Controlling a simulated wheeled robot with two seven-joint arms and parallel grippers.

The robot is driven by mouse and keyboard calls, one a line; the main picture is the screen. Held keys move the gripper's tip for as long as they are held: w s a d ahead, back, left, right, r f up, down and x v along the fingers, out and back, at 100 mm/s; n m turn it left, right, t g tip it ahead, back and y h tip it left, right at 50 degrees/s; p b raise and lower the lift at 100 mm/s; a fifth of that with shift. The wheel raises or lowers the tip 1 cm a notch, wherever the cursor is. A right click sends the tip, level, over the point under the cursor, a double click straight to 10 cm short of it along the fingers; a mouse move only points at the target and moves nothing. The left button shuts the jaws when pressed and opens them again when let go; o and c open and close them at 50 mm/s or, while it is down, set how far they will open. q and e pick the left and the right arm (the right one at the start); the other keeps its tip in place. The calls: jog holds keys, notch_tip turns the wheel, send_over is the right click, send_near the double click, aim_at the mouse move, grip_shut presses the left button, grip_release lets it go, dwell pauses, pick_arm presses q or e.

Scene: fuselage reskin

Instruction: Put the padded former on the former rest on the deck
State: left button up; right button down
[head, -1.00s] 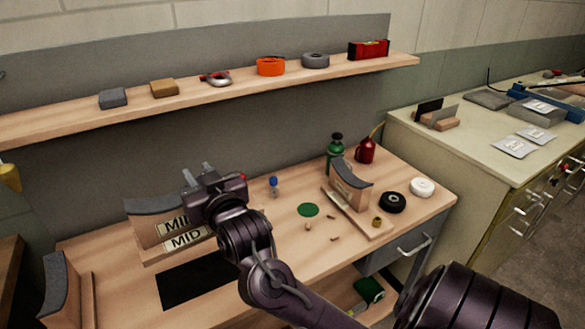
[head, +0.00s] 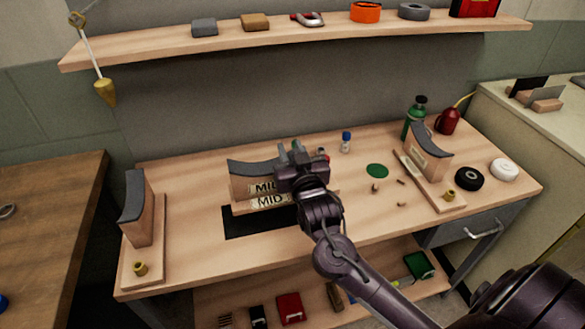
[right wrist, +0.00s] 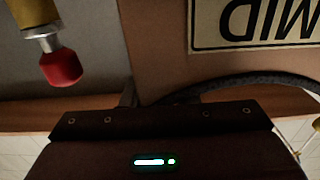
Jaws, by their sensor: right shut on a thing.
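The padded former (head: 251,185) is a wooden block with a dark curved pad on top and a MID label, standing upright in the middle of the bench. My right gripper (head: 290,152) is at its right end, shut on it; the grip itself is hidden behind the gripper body. The former's wood and upside-down label (right wrist: 255,25) fill the upper right of the right wrist view. A wooden ledge with a second MID label (head: 272,201) lies directly below the former and appears to be the former rest. I cannot tell whether they touch. My left gripper is out of view.
Padded blocks on wooden bases stand at left (head: 141,215) and right (head: 428,150). A black patch (head: 250,222) lies in front of the former. A red-tipped brass part (right wrist: 61,66) shows near the gripper in the wrist view. A shelf (head: 330,42) crosses above.

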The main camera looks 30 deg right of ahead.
jog(key=shift+f, duration=2.55)
jog(key=c, duration=1.5)
grip_release()
jog(key=shift+f, duration=0.25)
jog(key=shift+c, duration=0.2)
jog(key=o, duration=0.4)
jog(key=shift+r, duration=0.1)
